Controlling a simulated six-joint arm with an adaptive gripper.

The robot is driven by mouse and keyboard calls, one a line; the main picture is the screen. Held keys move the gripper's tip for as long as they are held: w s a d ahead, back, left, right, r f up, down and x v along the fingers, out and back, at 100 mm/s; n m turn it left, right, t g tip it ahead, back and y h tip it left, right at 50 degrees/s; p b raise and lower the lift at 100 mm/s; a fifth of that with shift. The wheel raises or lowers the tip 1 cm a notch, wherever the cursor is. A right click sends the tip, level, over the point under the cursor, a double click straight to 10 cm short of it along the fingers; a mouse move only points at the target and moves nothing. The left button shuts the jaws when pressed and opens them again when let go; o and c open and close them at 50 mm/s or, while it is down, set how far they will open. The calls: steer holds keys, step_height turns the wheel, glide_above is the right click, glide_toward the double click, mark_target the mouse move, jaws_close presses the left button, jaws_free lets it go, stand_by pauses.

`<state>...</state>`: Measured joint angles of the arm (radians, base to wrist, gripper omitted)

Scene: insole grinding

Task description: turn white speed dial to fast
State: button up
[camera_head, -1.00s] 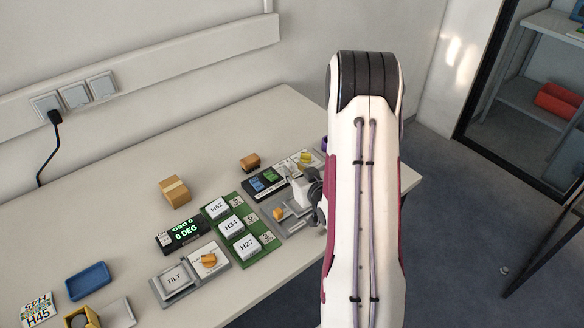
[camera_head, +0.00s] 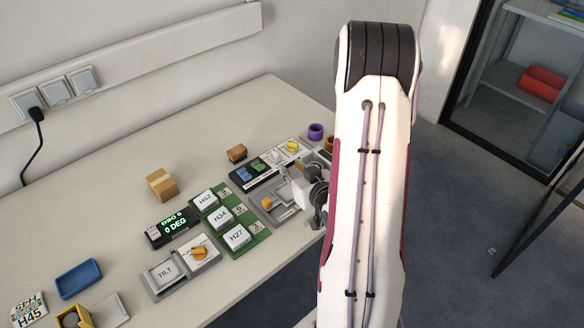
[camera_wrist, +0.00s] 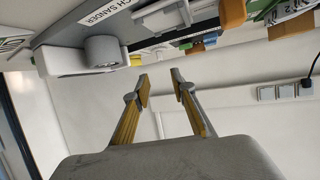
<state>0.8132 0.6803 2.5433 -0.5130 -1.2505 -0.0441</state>
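A sander panel stands on the right of the bench, and its printed label (camera_wrist: 92,16), partly cut off, reads "...CH SANDER" in the wrist view. A pale round knob (camera_wrist: 103,50) sticks out beside a white block (camera_wrist: 62,60) there; I cannot tell surely whether it is the white speed dial, and no speed marking is readable. My gripper (camera_wrist: 160,78) has its two fingers apart with nothing between them. The knob is left of the fingertips in that view, apart from them. In the head view my gripper (camera_head: 319,190) is beside the panel, its fingers mostly hidden.
A yellow knob (camera_head: 292,146) and a purple ring (camera_head: 316,131) are at the bench's far right. Left of my gripper are an orange knob (camera_head: 267,203), white H-labelled blocks (camera_head: 220,216) on green, and a display (camera_head: 173,228) reading 0 DEG. The bench's back left (camera_head: 90,190) is clear.

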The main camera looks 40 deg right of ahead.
steer(key=o, duration=0.4)
steer(key=shift+o, duration=0.2)
steer(key=shift+w+d, duration=0.3)
steer(key=shift+d, duration=0.1)
steer(key=w+d+r+m+g+h, duration=0.6)
steer(key=w+d+r+m+h, duration=0.3)
steer(key=w+d+h, duration=0.5)
steer(key=a+f+m+g+y, duration=0.1)
steer(key=a+f+m+g, duration=0.2)
steer(key=a, duration=0.3)
steer(key=a+f+m+g+y, duration=0.2)
steer(key=a+f+m+g, duration=0.1)
steer(key=a, duration=0.4)
steer(key=a+f+m+g+y, duration=0.2)
steer(key=a+f+m+g, duration=0.1)
steer(key=a, duration=0.3)
steer(key=shift+w+a+f+g, duration=0.1)
steer(key=shift+a+f+g, duration=0.05)
steer(key=shift+f+g, duration=0.3)
steer(key=shift+w+a+f+g, duration=0.1)
steer(key=shift+a+f+g, duration=0.05)
steer(key=shift+f+g, duration=0.25)
